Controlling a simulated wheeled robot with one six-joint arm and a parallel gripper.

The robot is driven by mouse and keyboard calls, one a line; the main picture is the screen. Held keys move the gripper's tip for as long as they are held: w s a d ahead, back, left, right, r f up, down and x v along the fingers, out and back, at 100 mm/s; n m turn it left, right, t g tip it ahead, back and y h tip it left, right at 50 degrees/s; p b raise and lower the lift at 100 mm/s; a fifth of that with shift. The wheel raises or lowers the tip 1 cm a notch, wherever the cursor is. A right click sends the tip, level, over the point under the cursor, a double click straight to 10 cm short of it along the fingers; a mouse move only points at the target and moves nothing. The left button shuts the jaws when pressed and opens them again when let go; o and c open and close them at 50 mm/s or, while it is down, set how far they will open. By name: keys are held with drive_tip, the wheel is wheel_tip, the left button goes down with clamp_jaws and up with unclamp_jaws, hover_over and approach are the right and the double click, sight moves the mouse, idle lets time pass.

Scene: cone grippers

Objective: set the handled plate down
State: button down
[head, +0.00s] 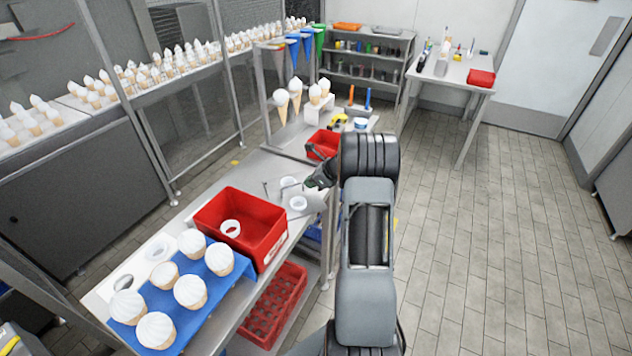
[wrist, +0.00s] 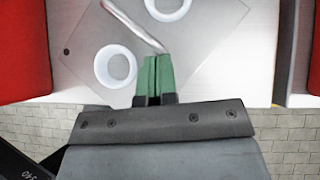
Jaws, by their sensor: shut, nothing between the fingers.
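The handled plate (wrist: 207,48) is a thin grey square sheet lying on the worktop, turned at an angle in the wrist view. Its bent metal handle (wrist: 131,25) ends close to my fingertips. Two white rings stand on the plate, one near (wrist: 115,67) and one farther (wrist: 168,8); in the head view they show as a nearer ring (head: 298,203) and a farther ring (head: 289,184). My gripper (wrist: 153,58) has green fingers, shut and empty, just beside the handle's end. In the head view my gripper (head: 315,182) is over the plate's right side, partly hidden by my arm.
A red bin (head: 240,225) holding a white ring stands left of the plate. A smaller red bin (head: 323,144) stands behind it. A blue mat (head: 219,286) bears several filled cones at the front. Cones hang on a rack behind. Floor at right is clear.

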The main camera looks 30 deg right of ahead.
idle(0.3)
drive_tip(key=shift+w+a, duration=0.6)
drive_tip(key=shift+w, duration=0.2)
drive_tip(key=shift+w+a, duration=0.6)
drive_tip(key=shift+w, duration=0.15)
drive_tip(key=s+d, duration=0.3)
drive_tip(key=shift+s+r, duration=0.25)
drive_tip(key=shift+s, duration=0.1)
drive_tip(key=b+v, duration=0.1)
drive_tip(key=v, duration=0.8)
drive_tip(key=shift+r, duration=0.2)
drive_tip(key=shift+a, duration=0.15)
